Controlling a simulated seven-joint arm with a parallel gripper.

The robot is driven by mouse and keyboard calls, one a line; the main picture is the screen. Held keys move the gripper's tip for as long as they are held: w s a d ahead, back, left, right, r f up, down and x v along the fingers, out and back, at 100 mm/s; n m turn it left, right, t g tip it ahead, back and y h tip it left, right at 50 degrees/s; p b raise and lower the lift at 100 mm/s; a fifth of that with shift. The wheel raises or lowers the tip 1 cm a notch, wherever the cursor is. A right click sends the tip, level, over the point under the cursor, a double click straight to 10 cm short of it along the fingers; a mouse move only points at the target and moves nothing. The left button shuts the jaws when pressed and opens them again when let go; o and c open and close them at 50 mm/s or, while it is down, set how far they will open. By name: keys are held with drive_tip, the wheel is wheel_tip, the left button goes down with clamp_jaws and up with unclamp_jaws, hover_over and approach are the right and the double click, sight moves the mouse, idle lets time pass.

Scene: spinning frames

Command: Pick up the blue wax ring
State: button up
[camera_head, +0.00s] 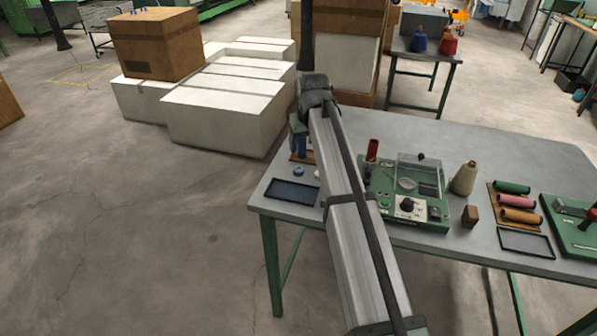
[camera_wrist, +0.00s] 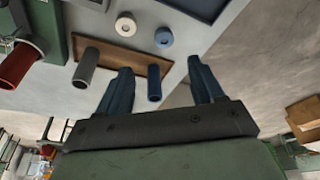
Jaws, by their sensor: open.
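The blue wax ring (camera_wrist: 164,37) lies flat on the grey table in the wrist view, beside a white ring (camera_wrist: 125,26). In the head view the blue ring (camera_head: 299,171) is near the table's left end, behind the dark tray. My gripper (camera_wrist: 161,68) is open and empty. In the wrist view its dark fingers point toward the table, with the blue ring beyond the tips. In the head view my gripper (camera_head: 299,148) is above the table's left end, farther back than the ring, and my arm hides part of the table there.
A wooden board (camera_wrist: 118,62) with a grey tube (camera_wrist: 87,65) and a blue tube (camera_wrist: 154,82) lies close to my fingers. A dark tray (camera_head: 292,191) is near the front edge. A green machine (camera_head: 378,198) stands right of my arm.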

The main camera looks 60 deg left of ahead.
hover_over(299, 169)
drive_tip(key=d, duration=0.2)
wheel_tip(299, 169, down, 7)
drive_tip(key=shift+w+r, duration=0.1)
drive_tip(key=shift+w, duration=0.05)
drive_tip(key=shift+s+a+x, duration=0.1)
drive_tip(key=shift+s+x, duration=0.05)
drive_tip(key=shift+x, duration=1.2)
drive_tip(key=shift+s+a+x, duration=0.1)
drive_tip(key=shift+s+x, duration=0.1)
drive_tip(key=shift+x, duration=1.1)
drive_tip(key=shift+c, duration=0.4)
drive_tip(key=c, duration=1)
